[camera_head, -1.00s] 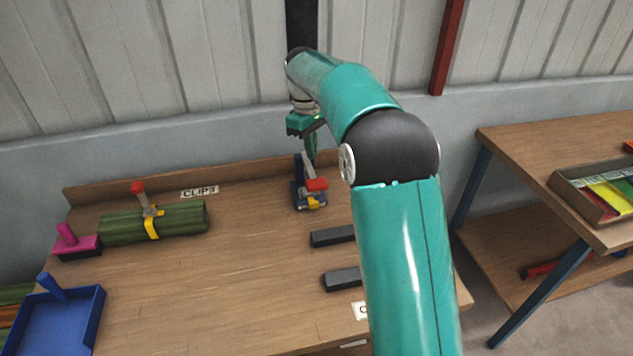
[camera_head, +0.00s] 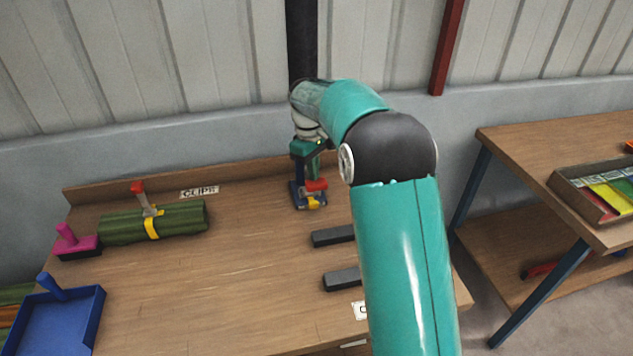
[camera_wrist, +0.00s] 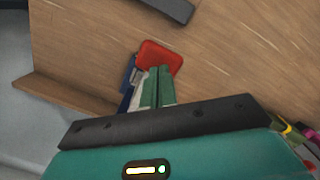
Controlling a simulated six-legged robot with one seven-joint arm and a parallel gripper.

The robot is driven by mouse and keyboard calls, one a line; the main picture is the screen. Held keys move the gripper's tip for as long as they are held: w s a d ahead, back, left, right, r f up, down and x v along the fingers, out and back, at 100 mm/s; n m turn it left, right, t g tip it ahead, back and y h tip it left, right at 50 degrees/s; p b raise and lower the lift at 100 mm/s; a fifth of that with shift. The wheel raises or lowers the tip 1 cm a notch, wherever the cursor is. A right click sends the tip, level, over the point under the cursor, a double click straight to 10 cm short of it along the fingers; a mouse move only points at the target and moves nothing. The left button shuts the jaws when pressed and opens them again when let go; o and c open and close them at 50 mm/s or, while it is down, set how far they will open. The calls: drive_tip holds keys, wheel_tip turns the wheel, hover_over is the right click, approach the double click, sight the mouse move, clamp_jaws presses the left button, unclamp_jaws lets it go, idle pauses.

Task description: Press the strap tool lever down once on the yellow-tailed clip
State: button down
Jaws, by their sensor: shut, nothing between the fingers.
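The strap tool (camera_head: 297,195) stands on the bench toward the back, with a blue body and a red lever pad (camera_head: 317,185). A yellow-tailed clip (camera_head: 314,203) sits at its front, below the red pad. My gripper (camera_head: 315,176) is low over the tool, fingers pointing down, just behind the red pad. In the wrist view, the green fingers of my gripper (camera_wrist: 158,70) are together and empty, and their tips overlap the red pad (camera_wrist: 158,54). I cannot tell whether they touch it. The blue body (camera_wrist: 128,72) shows beside them; the clip is hidden there.
A green bundle (camera_head: 185,220) with a yellow strap and red-topped piece lies left, beside a pink-handled block (camera_head: 78,244). A blue tray (camera_head: 60,320) is front left. Dark blocks (camera_head: 332,236) lie right of centre. The bench middle is clear.

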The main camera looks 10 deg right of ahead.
sight(314, 183)
drive_tip(key=shift+f, duration=0.2)
drive_tip(key=shift+f, duration=2.1)
drive_tip(key=shift+w+a+r, duration=0.25)
drive_tip(key=shift+w+a, duration=0.25)
drive_tip(key=shift+w, duration=0.1)
drive_tip(key=shift+w+a+r, duration=0.25)
drive_tip(key=shift+w+a, duration=0.25)
drive_tip(key=shift+w, duration=0.05)
wheel_tip(314, 183, up, 14)
drive_tip(key=w, duration=0.1)
drive_tip(key=shift+a, duration=0.4)
